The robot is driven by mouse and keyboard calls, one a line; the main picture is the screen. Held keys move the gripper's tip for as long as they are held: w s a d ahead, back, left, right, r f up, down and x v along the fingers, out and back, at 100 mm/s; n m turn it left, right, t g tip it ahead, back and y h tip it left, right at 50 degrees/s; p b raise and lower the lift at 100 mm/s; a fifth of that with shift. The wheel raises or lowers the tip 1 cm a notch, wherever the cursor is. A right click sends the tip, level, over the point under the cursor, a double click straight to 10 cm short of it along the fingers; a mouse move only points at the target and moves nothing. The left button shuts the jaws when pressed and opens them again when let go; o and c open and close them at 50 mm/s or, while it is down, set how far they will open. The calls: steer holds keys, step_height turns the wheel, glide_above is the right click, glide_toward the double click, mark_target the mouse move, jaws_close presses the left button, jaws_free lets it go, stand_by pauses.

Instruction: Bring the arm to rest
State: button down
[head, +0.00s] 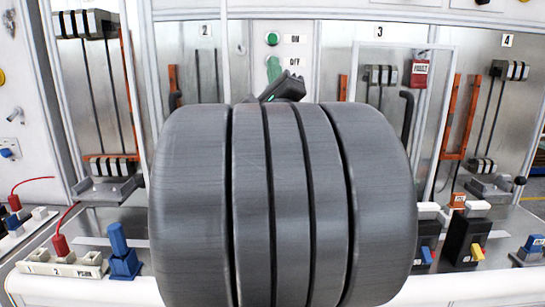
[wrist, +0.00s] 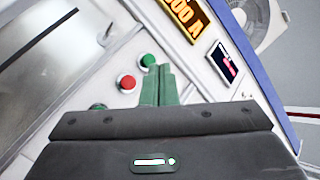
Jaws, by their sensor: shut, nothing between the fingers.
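My gripper (head: 274,66) shows in the head view just above my large grey arm link, which hides much of the middle. Its dark body is tilted. Its green fingers overlap the area beside the OFF label. In the wrist view my gripper (wrist: 159,70) has its green fingers together with nothing between them. The fingertips appear beside a green button (wrist: 149,60) and near a red button (wrist: 126,82) on a pale panel. Contact with the panel cannot be told.
The green ON button (head: 272,39) is on the cabinet wall. A red tag (head: 420,72) hangs in bay 3. Blue plug (head: 121,252) and white terminal block (head: 62,264) stand at the lower left. Black blocks, one with a yellow lever (head: 477,254), stand at right.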

steer(key=shift+w, duration=0.1)
steer(key=w, duration=0.1)
steer(key=w+b, duration=0.1)
steer(key=w, duration=0.1)
steer(key=w+b, duration=0.1)
steer(key=w, duration=0.1)
steer(key=shift+w+f, duration=0.15)
steer(key=shift+f, duration=0.1)
stand_by(0.3)
